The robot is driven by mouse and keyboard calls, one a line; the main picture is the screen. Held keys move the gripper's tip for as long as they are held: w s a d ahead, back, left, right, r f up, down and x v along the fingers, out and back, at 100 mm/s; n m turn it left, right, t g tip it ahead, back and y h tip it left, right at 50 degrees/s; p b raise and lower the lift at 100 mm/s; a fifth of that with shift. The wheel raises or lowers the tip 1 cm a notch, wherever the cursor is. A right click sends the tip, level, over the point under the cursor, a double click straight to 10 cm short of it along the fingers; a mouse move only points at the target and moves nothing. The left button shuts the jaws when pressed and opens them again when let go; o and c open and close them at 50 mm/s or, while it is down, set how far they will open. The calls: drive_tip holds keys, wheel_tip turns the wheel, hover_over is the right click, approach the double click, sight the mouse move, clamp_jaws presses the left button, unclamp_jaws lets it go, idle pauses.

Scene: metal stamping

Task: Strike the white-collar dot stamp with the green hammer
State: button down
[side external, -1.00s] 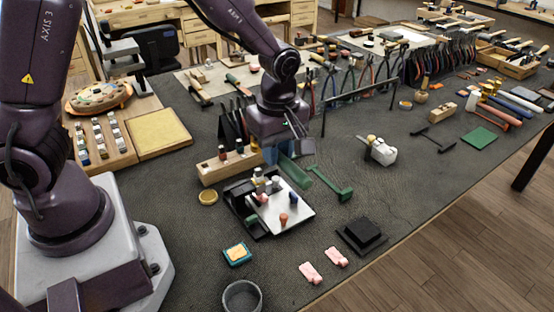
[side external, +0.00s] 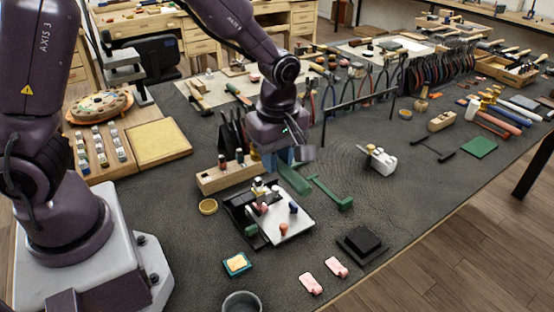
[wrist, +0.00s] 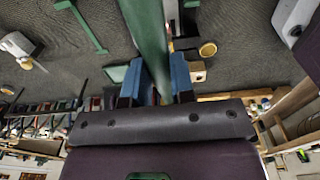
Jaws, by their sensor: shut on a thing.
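My gripper (side external: 283,157) is shut on the green hammer (side external: 293,178) above the dark mat, beside the stamp plate. In the wrist view the hammer's thick green shaft (wrist: 148,40) runs up from between my blue fingers (wrist: 157,82) and leaves the frame at the top; its head is not clearly visible. Several small stamps with coloured collars stand on and beside a white plate (side external: 295,226) on a dark base, below and left of the hammer. One pale-topped stamp (side external: 259,185) stands at its back; I cannot tell which is the white-collar dot stamp.
A green bracket (side external: 342,203) lies right of the hammer. A wooden block (side external: 215,181) with stamps stands left of my gripper. A black block (side external: 362,242), pink pieces (side external: 311,284) and a white tool (side external: 381,161) lie around.

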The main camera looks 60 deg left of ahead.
drive_tip(key=shift+r, duration=2.05)
